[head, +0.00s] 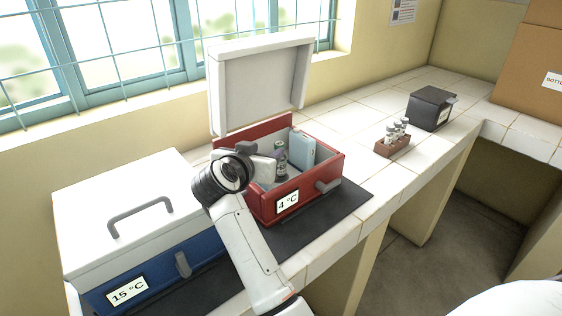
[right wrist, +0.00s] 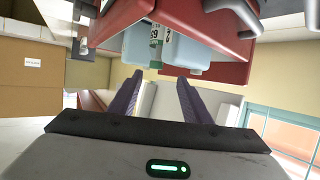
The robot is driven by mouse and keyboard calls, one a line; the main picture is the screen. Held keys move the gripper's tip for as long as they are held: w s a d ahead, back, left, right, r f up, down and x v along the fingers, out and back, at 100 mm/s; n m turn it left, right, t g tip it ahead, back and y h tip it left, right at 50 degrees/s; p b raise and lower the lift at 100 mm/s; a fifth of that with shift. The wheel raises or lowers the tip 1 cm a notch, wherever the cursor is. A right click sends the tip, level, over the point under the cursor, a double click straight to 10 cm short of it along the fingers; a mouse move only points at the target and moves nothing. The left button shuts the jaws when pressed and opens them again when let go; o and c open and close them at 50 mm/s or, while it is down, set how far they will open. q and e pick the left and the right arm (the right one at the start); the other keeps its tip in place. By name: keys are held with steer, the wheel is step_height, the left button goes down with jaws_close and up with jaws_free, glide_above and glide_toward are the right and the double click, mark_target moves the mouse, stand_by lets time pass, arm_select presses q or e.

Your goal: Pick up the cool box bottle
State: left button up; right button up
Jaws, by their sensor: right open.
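In the right wrist view the bottle's label (right wrist: 156,42) shows ahead of the fingers, between light blue blocks. My left gripper is out of view.
The red box's white lid (head: 258,84) stands raised at the back. A closed blue box (head: 190,252) marked 15 °C is at the left. A brown rack (head: 394,148) of vials and a dark box (head: 431,107) stand to the right. Bare white tiles lie between.

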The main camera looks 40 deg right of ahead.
mark_target(278, 146)
steer(key=x, duration=0.8)
steer(key=shift+s+d, duration=0.2)
steer(key=shift+s, duration=0.1)
steer(key=shift+r, duration=0.1)
steer(key=shift+c, duration=0.2)
jaws_close()
